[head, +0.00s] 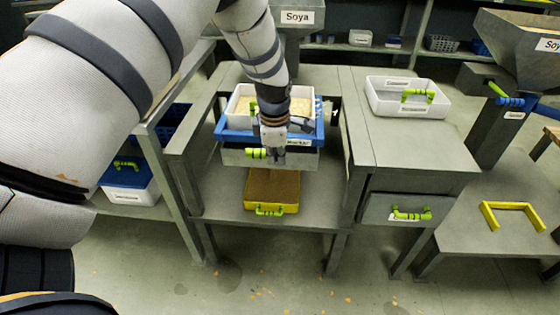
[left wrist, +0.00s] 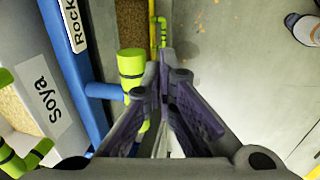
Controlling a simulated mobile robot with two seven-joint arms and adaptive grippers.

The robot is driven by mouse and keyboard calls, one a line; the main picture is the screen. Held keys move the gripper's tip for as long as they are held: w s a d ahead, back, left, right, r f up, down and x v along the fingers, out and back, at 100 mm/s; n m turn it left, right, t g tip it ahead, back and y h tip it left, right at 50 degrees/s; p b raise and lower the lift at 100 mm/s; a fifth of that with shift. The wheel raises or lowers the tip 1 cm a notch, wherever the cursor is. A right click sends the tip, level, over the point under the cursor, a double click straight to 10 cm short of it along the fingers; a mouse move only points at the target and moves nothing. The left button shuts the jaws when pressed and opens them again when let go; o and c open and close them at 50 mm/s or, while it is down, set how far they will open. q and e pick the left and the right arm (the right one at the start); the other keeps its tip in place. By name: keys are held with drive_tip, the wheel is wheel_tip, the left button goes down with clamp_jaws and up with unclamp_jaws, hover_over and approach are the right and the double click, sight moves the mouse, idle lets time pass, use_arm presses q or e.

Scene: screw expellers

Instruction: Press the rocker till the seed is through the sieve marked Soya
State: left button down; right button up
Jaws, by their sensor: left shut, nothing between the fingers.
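The blue rocker (head: 228,133) sits on the grey stand, its label showing in the left wrist view (left wrist: 75,60). Inside it is a pale sieve (head: 236,103) holding yellowish seed (head: 297,107); the left wrist view shows its Soya label (left wrist: 46,100). A green grip (head: 256,153) on a blue stub sticks out at the rocker's front; it also shows in the left wrist view (left wrist: 131,62). My left gripper (head: 272,158) is shut and empty, pointing down close beside this grip. I cannot tell whether they touch. My right gripper is not in view.
A yellow tray with brown contents (head: 270,187) stands below the rocker, its green handle facing front. A white box (head: 385,102) stands on the bench to the right, above a drawer (head: 400,212). Hoppers stand behind and at far right. Several scraps lie on the floor.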

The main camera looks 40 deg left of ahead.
use_arm(q)
drive_tip(key=v, duration=1)
drive_tip(key=shift+s+d+r+p, duration=0.25)
drive_tip(key=shift+s+d+p, duration=0.1)
drive_tip(key=shift+s+p, duration=0.1)
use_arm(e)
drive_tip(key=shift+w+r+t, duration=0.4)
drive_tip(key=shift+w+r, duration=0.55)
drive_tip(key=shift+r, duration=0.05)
use_arm(q)
drive_tip(key=shift+w, duration=0.1)
